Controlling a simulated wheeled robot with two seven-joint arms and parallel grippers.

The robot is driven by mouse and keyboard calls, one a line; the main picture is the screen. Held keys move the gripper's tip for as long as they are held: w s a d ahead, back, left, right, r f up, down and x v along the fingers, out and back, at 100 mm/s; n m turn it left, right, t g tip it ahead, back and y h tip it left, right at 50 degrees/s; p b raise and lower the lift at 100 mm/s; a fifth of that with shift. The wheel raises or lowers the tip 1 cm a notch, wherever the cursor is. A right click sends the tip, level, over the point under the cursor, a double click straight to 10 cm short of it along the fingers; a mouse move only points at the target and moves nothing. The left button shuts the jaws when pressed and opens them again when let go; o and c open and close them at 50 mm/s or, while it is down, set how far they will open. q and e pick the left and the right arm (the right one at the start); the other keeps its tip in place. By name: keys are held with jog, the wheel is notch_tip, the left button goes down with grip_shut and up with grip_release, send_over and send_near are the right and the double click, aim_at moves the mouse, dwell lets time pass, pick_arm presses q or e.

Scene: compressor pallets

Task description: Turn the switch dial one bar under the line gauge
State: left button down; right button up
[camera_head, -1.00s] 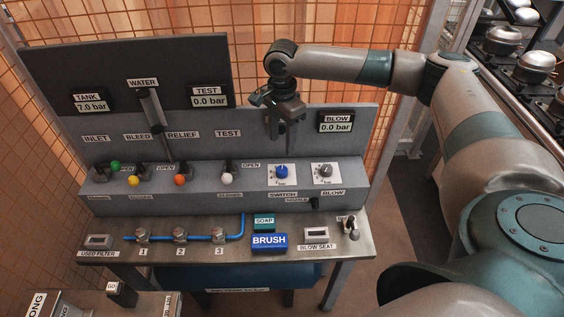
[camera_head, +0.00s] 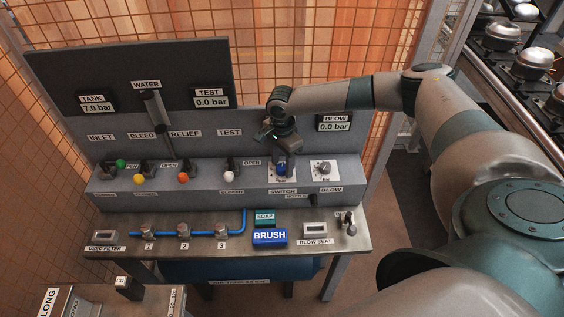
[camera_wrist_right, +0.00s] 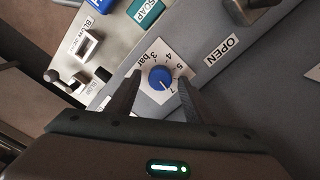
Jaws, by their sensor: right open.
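The blue switch dial (camera_head: 281,170) sits on a white scale plate above the SWITCH label. In the right wrist view the blue dial (camera_wrist_right: 160,78) lies between the two fingers, with bar numbers around it and its white pointer mark toward the 7 side. My right gripper (camera_head: 284,160) is open and comes down over the dial from above; I cannot tell whether the fingers touch it. The line gauge is not named on any display; the TANK gauge (camera_head: 97,104) reads 7.0 bar. The TEST gauge (camera_head: 211,99) and BLOW gauge (camera_head: 334,124) read 0.0 bar. My left gripper is not in view.
The grey BLOW dial (camera_head: 323,168) is just right of the blue dial. Several coloured valve knobs stand to the left, the white one (camera_head: 229,176) nearest.

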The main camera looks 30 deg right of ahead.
jog(key=c, duration=1.1)
jog(key=shift+o, duration=0.2)
